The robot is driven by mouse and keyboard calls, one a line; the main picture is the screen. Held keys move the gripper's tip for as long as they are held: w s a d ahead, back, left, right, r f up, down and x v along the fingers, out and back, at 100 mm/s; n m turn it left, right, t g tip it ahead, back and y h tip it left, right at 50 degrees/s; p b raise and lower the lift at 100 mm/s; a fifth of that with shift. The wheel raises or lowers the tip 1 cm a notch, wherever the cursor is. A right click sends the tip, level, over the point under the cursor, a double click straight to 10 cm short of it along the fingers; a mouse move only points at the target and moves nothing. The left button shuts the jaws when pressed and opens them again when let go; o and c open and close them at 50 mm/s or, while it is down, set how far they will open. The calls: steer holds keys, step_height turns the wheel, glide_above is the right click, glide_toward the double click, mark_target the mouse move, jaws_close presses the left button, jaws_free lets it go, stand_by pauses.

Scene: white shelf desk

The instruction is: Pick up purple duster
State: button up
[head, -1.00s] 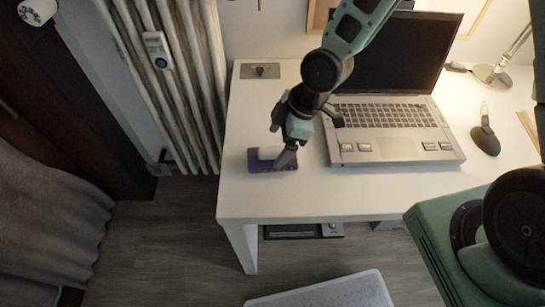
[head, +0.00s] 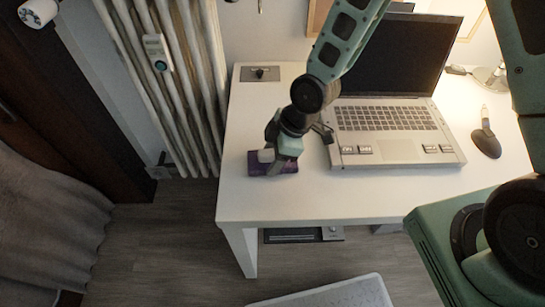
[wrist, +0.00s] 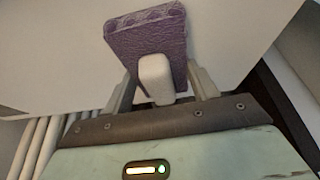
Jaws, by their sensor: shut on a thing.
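The purple duster (head: 256,169) is a flat purple block with a white part on it, at the left front of the white desk (head: 400,192). My gripper (head: 272,160) is over it and shut on it. In the wrist view the purple duster (wrist: 150,35) extends out beyond my gripper (wrist: 162,88), with a finger on either side and the white part between them. The fingertips are partly hidden behind the duster. I cannot tell whether its underside touches the desk.
A grey plate (head: 260,73) lies at the desk's back left. A radiator (head: 165,105) is to the left. The desk's front strip is clear.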

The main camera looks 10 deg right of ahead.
step_height(320, 180, up, 10)
steer(key=shift+p, duration=0.8)
steer(key=shift+o, duration=0.4)
